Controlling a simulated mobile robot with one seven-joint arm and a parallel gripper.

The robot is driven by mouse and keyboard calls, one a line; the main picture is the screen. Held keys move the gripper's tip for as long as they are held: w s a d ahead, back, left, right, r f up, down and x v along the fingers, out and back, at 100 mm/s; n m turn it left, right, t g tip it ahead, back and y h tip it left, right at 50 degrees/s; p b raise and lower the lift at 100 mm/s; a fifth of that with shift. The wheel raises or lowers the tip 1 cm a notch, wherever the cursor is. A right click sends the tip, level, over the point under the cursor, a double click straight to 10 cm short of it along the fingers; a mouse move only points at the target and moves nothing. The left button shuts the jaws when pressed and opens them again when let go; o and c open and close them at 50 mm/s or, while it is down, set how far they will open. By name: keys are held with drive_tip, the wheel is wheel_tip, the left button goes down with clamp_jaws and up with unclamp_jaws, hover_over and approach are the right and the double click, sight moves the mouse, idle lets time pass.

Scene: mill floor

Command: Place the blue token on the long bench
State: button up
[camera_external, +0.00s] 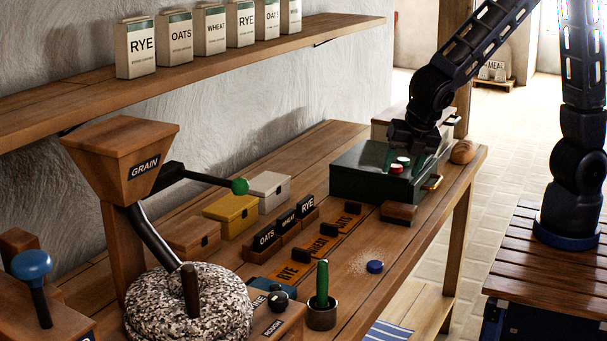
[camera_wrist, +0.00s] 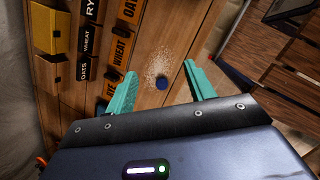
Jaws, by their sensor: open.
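The blue token (camera_external: 375,266) is a small round disc lying flat on the wooden bench (camera_external: 345,290) near its front edge, beside a pale scatter of grain or flour. In the wrist view the blue token (camera_wrist: 162,83) shows between the two teal fingers, beyond their tips. My gripper (camera_wrist: 161,72) is open, with nothing between its fingers. In the outside view my gripper (camera_external: 412,138) is over the dark green box at the bench's far end, well away from the token; its fingertips are hard to make out there.
Labelled blocks, small boxes, a grain hopper (camera_external: 125,160), a millstone (camera_external: 225,305) and a cup with a green-handled tool (camera_external: 322,312) fill much of the bench. A shelf (camera_external: 330,30) hangs above.

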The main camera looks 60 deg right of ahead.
drive_tip(key=s+d+r+m, duration=0.2)
drive_tip(key=d+r+m, duration=0.35)
drive_tip(key=d, duration=0.45)
drive_tip(key=s+d+r+m, duration=0.2)
drive_tip(key=d+r+m, duration=0.4)
drive_tip(key=d, duration=0.4)
drive_tip(key=s+d+r+m+y, duration=0.1)
drive_tip(key=s+d+r+m, duration=0.1)
drive_tip(key=s+d+m, duration=0.9)
drive_tip(key=shift+s+r+m+t+y, duration=0.4)
drive_tip(key=shift+s+m, duration=0.35)
drive_tip(key=shift+m, duration=0.3)
